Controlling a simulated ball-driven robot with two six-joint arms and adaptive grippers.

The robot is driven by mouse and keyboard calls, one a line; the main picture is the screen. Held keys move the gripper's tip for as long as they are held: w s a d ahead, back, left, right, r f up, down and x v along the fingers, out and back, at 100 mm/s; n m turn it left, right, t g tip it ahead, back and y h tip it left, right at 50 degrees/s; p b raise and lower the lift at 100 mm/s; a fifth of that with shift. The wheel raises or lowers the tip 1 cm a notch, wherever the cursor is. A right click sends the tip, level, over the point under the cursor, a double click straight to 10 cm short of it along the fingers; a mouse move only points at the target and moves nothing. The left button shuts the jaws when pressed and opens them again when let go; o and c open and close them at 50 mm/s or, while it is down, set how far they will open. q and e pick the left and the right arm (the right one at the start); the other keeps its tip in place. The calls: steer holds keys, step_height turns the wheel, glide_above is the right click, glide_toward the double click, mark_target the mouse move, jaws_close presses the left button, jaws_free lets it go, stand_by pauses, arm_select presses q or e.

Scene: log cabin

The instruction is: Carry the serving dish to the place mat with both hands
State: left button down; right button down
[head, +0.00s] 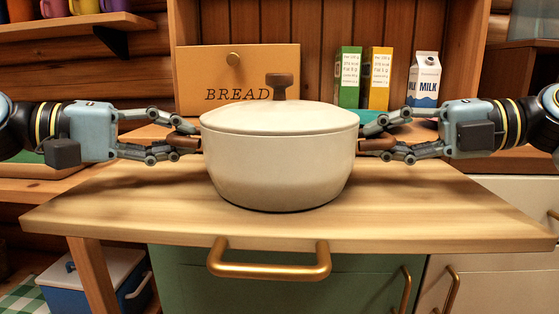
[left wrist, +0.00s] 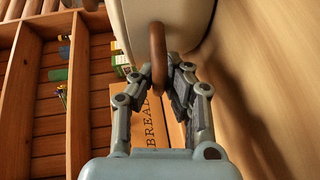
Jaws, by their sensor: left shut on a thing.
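The serving dish (head: 278,160) is a cream lidded pot with a dark wooden knob and a brown handle on each side. It is upright over the wooden counter; I cannot tell whether its base touches the wood. My left gripper (head: 190,140) is shut on the left handle, and the left wrist view also shows this handle (left wrist: 157,50) between the fingers. My right gripper (head: 372,141) has its fingers around the right handle and looks closed on it. I cannot make out a place mat; the dish hides part of the counter behind it.
Behind the dish stand a bread box (head: 238,80), a green carton (head: 348,78), a yellow carton (head: 377,80) and a milk carton (head: 425,80). A teal item (head: 370,115) shows partly behind the dish. The counter's front (head: 330,225) is clear.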

arm_select(q)
steer(key=shift+r, duration=0.25)
arm_select(e)
steer(key=shift+r, duration=0.3)
